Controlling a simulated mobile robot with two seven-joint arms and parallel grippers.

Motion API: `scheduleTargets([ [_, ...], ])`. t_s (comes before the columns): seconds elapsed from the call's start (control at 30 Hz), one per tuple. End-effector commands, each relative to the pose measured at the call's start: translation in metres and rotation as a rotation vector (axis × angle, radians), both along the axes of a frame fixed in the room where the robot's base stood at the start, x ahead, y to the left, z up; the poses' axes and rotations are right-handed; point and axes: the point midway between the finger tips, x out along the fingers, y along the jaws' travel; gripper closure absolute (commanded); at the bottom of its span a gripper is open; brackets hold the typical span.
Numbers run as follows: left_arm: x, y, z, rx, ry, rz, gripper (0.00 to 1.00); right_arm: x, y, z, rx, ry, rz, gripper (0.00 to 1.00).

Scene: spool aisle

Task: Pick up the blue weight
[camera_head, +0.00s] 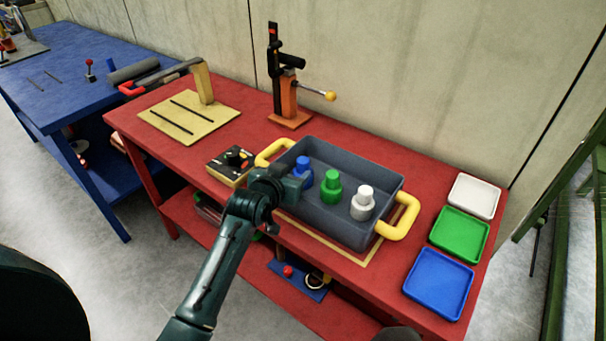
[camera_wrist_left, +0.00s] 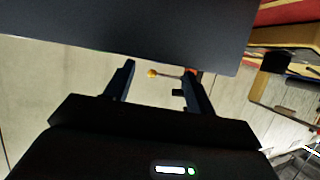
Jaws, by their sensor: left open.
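The blue weight (camera_head: 302,170) stands upright at the left end of a grey bin (camera_head: 385,176) on the red table. A green weight (camera_head: 331,188) and a white weight (camera_head: 362,204) stand to its right in the same bin. My left gripper (camera_head: 296,184) is at the bin's left side, close to the blue weight, and its arm hides part of that end. In the left wrist view, the left gripper (camera_wrist_left: 160,72) is open with nothing between its fingers. The blue weight does not show there. My right gripper is not in view.
The bin has yellow handles (camera_head: 401,222). White (camera_head: 474,196), green (camera_head: 459,235) and blue (camera_head: 438,284) trays lie to the right. A press with a lever (camera_head: 288,95) stands behind the bin. A black-topped box (camera_head: 231,165) sits left of the bin.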

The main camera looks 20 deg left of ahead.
Motion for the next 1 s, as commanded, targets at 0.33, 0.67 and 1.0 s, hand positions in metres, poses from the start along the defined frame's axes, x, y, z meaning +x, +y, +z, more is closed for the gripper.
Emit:
scheduleTargets([
  [0.33, 0.025, -0.003, -0.007, -0.001, 0.0, 0.0, 0.45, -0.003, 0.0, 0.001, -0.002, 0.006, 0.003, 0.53],
  [0.67, 0.059, -0.006, -0.02, -0.001, -0.001, 0.0, 0.45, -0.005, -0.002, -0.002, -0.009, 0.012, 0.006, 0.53],
  [1.0, 0.061, -0.006, -0.021, -0.001, -0.001, 0.0, 0.5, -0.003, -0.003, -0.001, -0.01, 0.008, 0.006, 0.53],
])
